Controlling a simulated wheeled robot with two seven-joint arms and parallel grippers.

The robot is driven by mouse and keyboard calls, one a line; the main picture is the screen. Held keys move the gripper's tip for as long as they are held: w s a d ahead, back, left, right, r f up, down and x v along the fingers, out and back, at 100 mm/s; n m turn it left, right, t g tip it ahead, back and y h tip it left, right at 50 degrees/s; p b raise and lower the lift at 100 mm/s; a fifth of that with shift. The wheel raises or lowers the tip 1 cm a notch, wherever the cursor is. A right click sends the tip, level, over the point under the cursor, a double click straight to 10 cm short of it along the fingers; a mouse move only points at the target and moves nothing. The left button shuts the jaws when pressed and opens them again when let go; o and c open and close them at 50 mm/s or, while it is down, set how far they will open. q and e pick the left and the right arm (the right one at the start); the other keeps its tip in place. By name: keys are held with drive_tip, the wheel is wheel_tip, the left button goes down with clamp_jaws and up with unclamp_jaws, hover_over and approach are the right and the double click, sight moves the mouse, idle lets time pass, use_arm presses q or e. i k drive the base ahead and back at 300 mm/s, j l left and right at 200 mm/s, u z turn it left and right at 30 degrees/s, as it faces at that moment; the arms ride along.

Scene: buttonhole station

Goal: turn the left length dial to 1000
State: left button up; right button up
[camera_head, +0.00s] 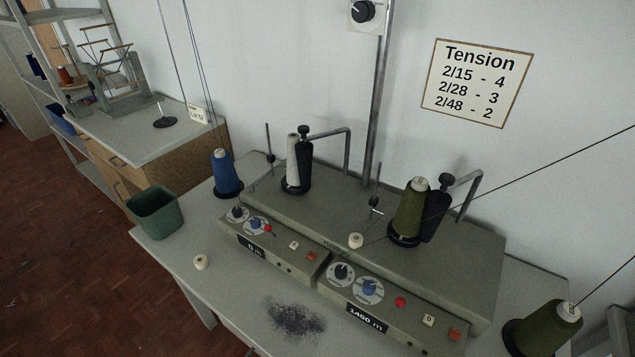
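The left winding unit's sloped panel carries two dials side by side. One is a black-knobbed dial (237,212) on a pale round plate, the other a blue-knobbed dial (255,224) on a pale round plate. Which one sets length, and where each pointer stands, is too small to tell. Below them is a black display (251,247) that seems to read 0 m. A red button (268,229) sits right of the blue knob. Neither of my grippers shows in the head view.
The right unit has a black knob (342,271), a blue knob (369,287) and a display (367,318) reading about 1490 m. A blue cone (226,173) stands behind the left dials. A green bin (156,212) and a small white spool (201,262) are left and front.

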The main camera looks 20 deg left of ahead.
sight(255, 224)
drive_tip(key=j+z, duration=0.15)
drive_tip(key=j, duration=0.3)
drive_tip(key=j+z, duration=0.15)
drive_tip(key=j, duration=0.25)
drive_tip(key=k+j+z, duration=0.2)
drive_tip(key=j, duration=0.2)
drive_tip(key=j+z, duration=0.15)
drive_tip(key=j, duration=0.3)
drive_tip(key=k+j+z, duration=0.15)
drive_tip(key=j, duration=0.25)
drive_tip(key=j+z, duration=0.15)
drive_tip(key=j, duration=0.25)
drive_tip(key=k+j+z, duration=0.2)
drive_tip(key=j, duration=0.15)
